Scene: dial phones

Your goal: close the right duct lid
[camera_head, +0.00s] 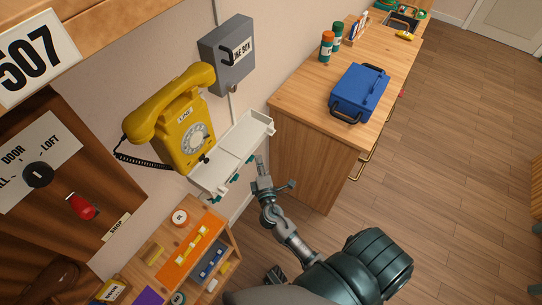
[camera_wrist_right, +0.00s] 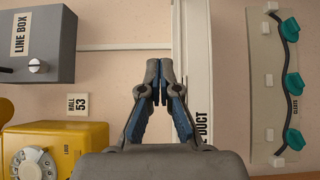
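The white duct (camera_head: 222,171) runs along the wall below the yellow phone (camera_head: 186,126). Its right-hand part (camera_head: 247,138) ends in a raised rim; how far the lid there stands open is hard to tell. In the wrist view the white duct face (camera_wrist_right: 191,60) with "DUCT" lettering stands just right of my fingers. My right gripper (camera_head: 259,160) is just in front of the duct's right half. In the wrist view its fingertips (camera_wrist_right: 160,66) are together with nothing seen between them. Contact with the duct cannot be told. My left gripper is not in view.
A grey line box (camera_head: 227,56) hangs above the duct. A strip with teal clips and a dark cable (camera_wrist_right: 279,85) lies beside it. A wooden counter (camera_head: 304,100) with a blue case (camera_head: 359,93) stands right. An orange tray (camera_head: 190,250) is below left. Open floor lies right.

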